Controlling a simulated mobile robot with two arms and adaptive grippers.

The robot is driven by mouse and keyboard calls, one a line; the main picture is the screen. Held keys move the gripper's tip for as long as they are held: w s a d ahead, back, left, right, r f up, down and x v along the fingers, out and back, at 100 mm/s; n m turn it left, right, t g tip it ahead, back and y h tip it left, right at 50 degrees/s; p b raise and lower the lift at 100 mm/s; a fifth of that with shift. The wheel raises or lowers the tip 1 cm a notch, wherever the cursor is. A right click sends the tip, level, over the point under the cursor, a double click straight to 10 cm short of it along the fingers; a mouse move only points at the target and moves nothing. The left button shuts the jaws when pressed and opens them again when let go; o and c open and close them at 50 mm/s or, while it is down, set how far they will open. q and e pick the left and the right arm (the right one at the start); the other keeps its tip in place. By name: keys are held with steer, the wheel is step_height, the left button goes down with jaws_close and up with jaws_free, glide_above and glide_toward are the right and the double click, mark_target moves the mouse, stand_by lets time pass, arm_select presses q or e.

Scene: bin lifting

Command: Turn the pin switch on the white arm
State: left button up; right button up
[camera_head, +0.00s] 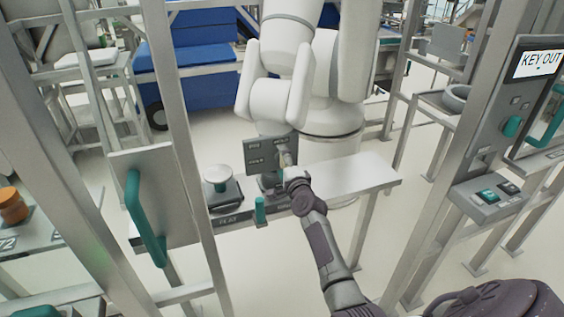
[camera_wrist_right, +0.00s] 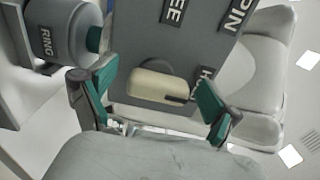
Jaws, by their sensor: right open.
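The white arm (camera_head: 283,45) stands in the middle of the head view. A grey switch panel (camera_head: 262,156) sits at its lower end. In the right wrist view the panel (camera_wrist_right: 190,50) carries the label PIN and two partly cut or hidden labels, one ending in EE and one starting with H. A cream knob (camera_wrist_right: 158,84) with a dark mark at its right end lies on this panel. My right gripper (camera_head: 289,166) is at the panel. Its teal fingertips (camera_wrist_right: 157,82) are apart, one on either side of the knob; contact cannot be told.
A grey cylinder labelled RING (camera_wrist_right: 65,32) is close to the left finger. Below the panel is a white bench (camera_head: 350,174) with a round white-topped device (camera_head: 217,178) and a teal handle (camera_head: 260,209). Metal posts (camera_head: 180,130) frame the left side; a KEY OUT panel (camera_head: 510,90) stands right.

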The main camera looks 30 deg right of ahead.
steer(key=shift+s, duration=0.1)
steer(key=v, duration=1.1)
steer(key=shift+s+a, duration=0.2)
steer(key=shift+s, duration=0.2)
